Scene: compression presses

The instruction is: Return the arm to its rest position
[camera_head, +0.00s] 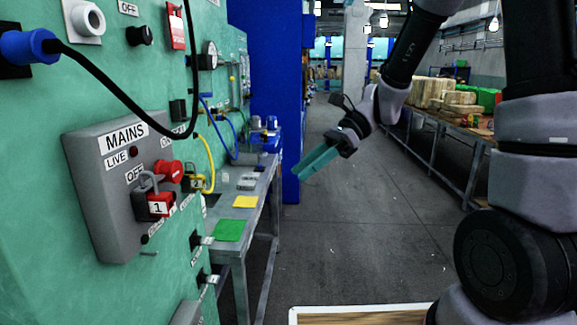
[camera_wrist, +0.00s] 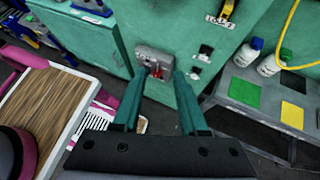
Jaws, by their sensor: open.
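My gripper (camera_head: 316,162) has two teal fingers and hangs over the aisle in the head view, right of the green press panel and apart from it. In the wrist view my gripper (camera_wrist: 160,85) is open, with nothing between its fingers. Beyond the fingertips there, on the green cabinet, is a small grey box with red parts (camera_wrist: 157,64). My arm comes down from the upper right of the head view. The rest position itself is not marked in either view.
The grey MAINS box (camera_head: 105,190) on the left panel carries a red switch and padlock. A black cable (camera_head: 120,112) loops off the panel. A metal bench (camera_head: 262,190) stands left of the aisle; a loaded workbench (camera_head: 445,121) stands right. The floor (camera_head: 350,240) between is clear.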

